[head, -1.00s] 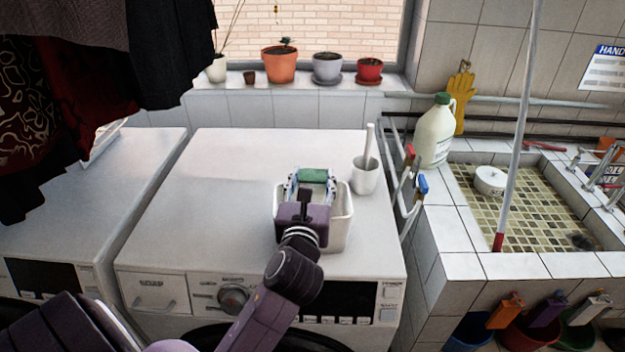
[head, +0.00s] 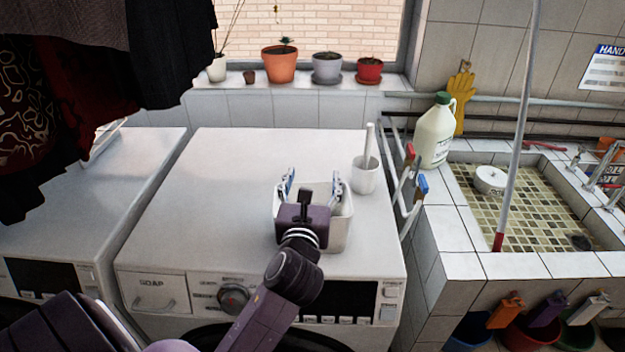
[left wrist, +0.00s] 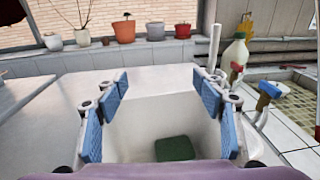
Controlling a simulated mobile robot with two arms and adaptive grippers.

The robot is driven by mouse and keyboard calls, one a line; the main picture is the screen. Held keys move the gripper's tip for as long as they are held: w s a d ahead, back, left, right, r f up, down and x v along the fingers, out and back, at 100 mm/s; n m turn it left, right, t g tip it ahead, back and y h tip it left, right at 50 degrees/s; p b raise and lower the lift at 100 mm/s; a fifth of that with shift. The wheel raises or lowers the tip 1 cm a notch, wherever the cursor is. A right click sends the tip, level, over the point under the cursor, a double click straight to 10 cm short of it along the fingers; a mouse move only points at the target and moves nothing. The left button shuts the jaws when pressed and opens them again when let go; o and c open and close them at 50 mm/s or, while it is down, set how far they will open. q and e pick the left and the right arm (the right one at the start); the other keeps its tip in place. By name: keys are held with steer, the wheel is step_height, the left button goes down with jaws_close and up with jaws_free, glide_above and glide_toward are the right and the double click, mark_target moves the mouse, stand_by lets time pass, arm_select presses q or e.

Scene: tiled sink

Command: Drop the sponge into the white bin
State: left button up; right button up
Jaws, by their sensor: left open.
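The white bin (head: 341,232) stands on top of the washing machine, near its front right part. My left gripper (head: 312,180) is over the bin with its jaws wide apart and nothing between them. In the left wrist view the green sponge (left wrist: 175,148) lies down inside the bin, below and between the open blue-padded fingers (left wrist: 160,110). In the head view the sponge is hidden by my gripper and the bin. My right gripper is not in view.
A white brush holder (head: 365,176) with an upright handle stands just behind and right of the bin. The rest of the washing machine top (head: 230,185) is clear. A tiled sink (head: 500,262) with a jug (head: 434,135) is at the right.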

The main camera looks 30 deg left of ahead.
arm_select(q)
steer(key=v, duration=1.2)
steer(key=shift+r, duration=0.2)
steer(key=shift+d, duration=0.1)
